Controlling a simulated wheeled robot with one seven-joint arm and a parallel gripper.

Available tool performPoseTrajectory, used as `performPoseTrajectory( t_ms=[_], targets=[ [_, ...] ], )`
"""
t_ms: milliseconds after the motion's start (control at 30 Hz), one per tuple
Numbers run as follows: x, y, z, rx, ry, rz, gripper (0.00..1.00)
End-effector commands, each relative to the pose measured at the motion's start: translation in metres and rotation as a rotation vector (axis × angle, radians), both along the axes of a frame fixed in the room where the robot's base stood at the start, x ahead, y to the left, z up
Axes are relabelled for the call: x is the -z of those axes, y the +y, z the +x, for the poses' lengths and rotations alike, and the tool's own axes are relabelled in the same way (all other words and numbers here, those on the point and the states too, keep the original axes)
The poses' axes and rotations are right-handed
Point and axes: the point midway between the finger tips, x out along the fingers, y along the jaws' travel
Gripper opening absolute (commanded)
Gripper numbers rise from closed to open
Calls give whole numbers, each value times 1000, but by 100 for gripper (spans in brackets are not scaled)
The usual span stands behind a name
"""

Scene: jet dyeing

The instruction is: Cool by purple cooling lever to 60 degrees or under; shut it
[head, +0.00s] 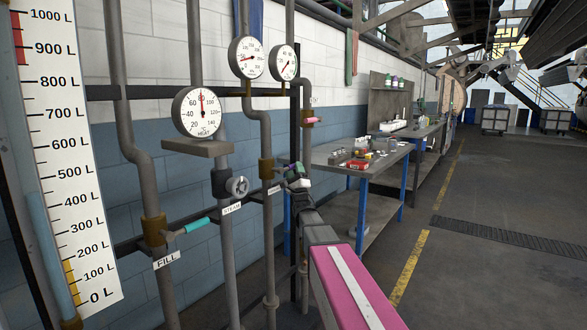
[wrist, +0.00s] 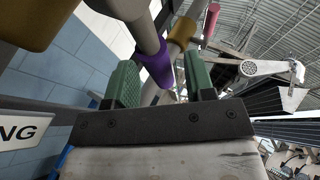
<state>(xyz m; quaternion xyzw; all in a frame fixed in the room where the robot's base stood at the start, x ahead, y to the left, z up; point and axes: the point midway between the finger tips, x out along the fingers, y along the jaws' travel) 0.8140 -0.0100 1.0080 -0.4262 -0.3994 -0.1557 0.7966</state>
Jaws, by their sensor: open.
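The purple cooling lever (wrist: 154,64) reaches between my two green finger pads in the wrist view, nearer the left one. I cannot tell whether it touches a pad. In the head view my gripper (head: 296,171) is at the lever, on the right of a brass valve (head: 266,171), and hides much of it. My gripper is open around the purple end, also in the wrist view (wrist: 161,82). A label ending in "NG" (wrist: 22,130) is at the left. The HEAT gauge (head: 201,111) stands left of the valve, its needle pointing nearly straight up, at about 80.
A teal FILL lever (head: 197,225) and a grey STEAM handwheel (head: 238,186) are on pipes to the left. A pink lever (head: 314,120) is above my gripper. Two more gauges (head: 247,58) (head: 284,62) hang above. A cluttered workbench (head: 340,158) stands behind; the floor at right is clear.

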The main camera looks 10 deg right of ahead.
Motion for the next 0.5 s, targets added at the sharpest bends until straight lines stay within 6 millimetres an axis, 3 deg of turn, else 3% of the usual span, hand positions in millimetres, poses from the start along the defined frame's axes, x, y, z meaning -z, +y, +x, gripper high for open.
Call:
performPoseTrajectory(
  t_ms=[200, 500],
  targets=[
    [-11, 2, 10, 0, 1, 0, 49],
    [-12, 2, 10, 0, 1, 0, 46]
  ],
)
